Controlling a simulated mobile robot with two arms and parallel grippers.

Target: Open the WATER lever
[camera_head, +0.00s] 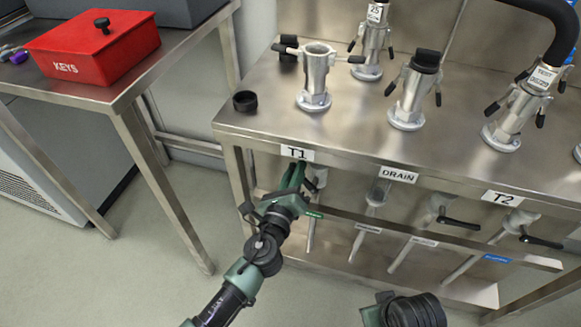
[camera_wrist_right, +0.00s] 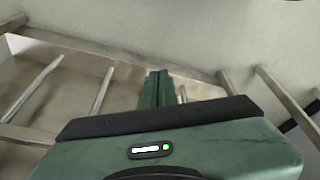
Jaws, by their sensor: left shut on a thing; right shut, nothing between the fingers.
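Valves with black levers hang under the steel bench. No label that I can read says WATER. A green label (camera_head: 314,214) under T1 and a blue label (camera_head: 497,258) at the right are too small to read. My left gripper (camera_head: 297,172) is just under the T1 sign, beside the T1 valve (camera_head: 320,180). It is shut on the lever there, which its fingers mostly hide. A black lever (camera_head: 460,222) and another black lever (camera_head: 541,242) stick out to the right. My right gripper (camera_wrist_right: 155,88) is shut and empty, below the bench front.
The steel bench (camera_head: 350,140) carries several metal couplings, a loose black cap (camera_head: 245,101) and signs T1, DRAIN and T2. A side table at the left holds a red KEYS box (camera_head: 95,50). The floor (camera_head: 140,265) in front is clear.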

